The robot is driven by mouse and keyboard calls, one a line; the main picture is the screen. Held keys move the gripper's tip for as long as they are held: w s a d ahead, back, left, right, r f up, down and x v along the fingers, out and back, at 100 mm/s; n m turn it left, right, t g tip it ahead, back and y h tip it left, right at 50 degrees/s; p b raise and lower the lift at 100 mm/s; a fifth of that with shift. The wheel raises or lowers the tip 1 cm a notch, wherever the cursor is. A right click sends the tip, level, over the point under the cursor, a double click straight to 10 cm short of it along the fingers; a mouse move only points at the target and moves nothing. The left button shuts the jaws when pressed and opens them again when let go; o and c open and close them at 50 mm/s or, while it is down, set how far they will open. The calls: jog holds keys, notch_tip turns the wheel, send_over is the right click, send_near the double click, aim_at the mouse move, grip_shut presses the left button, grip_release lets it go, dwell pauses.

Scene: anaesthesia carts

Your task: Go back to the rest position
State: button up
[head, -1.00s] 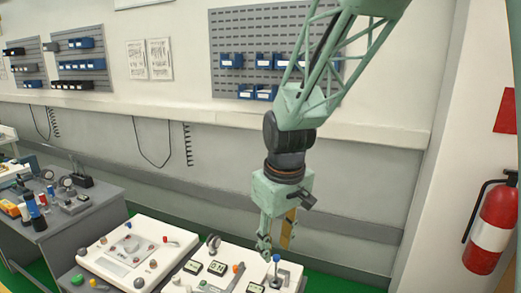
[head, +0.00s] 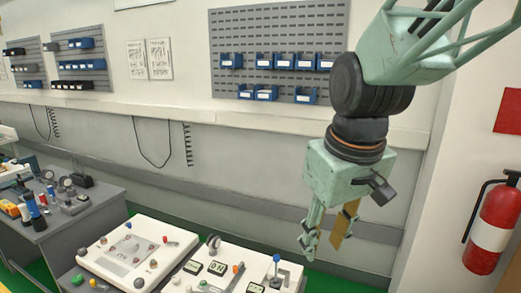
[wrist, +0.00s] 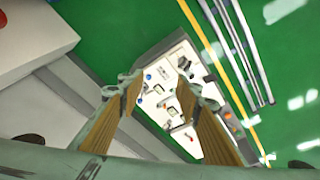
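My gripper (head: 324,243) hangs pointing down in the head view, up and to the right of the nearer white panel cart. Its green finger and a tan finger pad show apart. In the wrist view my gripper (wrist: 165,92) has its two tan-padded fingers spread, with nothing held between them. The white control panel (wrist: 182,58) shows far below, through and beyond the gap. In the head view this panel (head: 228,279) carries small displays, knobs and a blue-topped lever (head: 277,259). The gripper is clear of it.
A second white panel (head: 112,265) stands to the left, and a grey table (head: 75,225) with tools farther left. A fire extinguisher (head: 492,230) hangs at the right wall. Blue bins (head: 265,93) sit on a pegboard behind. Green floor (wrist: 110,30) shows free around the panel.

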jog(key=s+d+r+m, duration=0.2)
jog(key=s+d, duration=0.2)
jog(key=s, duration=0.6)
jog(key=s+d+r+m+t, duration=0.1)
jog(key=s+d+r+m, duration=0.1)
jog(key=s, duration=0.8)
jog(key=shift+s+d+r, duration=0.25)
jog(key=shift+d+r, duration=0.35)
jog(key=shift+d, duration=0.3)
jog(key=shift+d, duration=0.1)
